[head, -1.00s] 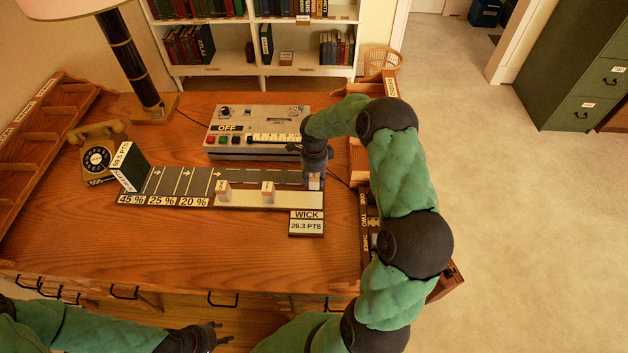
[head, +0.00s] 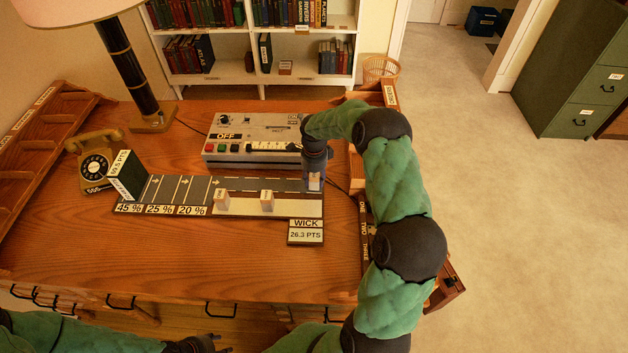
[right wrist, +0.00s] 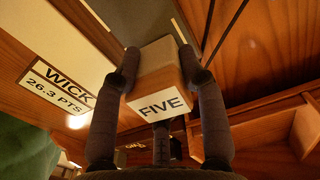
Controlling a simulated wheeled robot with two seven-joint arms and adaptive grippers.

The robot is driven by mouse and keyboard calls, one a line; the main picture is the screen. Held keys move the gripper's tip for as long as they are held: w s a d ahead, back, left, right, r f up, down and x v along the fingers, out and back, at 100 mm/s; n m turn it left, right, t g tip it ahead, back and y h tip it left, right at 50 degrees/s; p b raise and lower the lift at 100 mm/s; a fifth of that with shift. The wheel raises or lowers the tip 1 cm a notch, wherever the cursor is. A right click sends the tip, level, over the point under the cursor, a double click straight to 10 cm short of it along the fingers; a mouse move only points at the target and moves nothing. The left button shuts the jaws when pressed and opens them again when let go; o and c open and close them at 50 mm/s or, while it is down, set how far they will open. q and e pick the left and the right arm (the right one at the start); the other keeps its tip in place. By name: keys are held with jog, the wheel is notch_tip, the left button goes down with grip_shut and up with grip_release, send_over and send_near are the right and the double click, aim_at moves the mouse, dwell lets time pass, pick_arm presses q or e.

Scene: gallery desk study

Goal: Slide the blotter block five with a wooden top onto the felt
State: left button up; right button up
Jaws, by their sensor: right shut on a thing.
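Block five (right wrist: 162,107) is a small block with a light wooden top and a white label reading FIVE. My right gripper (right wrist: 160,62) is shut on it, one finger on each side. In the head view the right gripper (head: 315,168) points down at the right end of the long board, and the block (head: 314,183) shows below it at the dark grey strip (head: 262,184). I cannot tell exactly how much of the block rests on the strip. My left gripper (head: 212,346) is at the bottom edge, partly cut off.
A WICK sign (head: 306,231) lies in front. A grey control box (head: 255,138) stands behind, and a telephone (head: 94,160) at left. The front desk is clear.

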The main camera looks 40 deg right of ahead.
jog(key=shift+f, duration=0.2)
dwell(0.6)
jog(key=o, duration=1.3)
jog(key=shift+c, duration=0.2)
notch_tip(320, 180, up, 12)
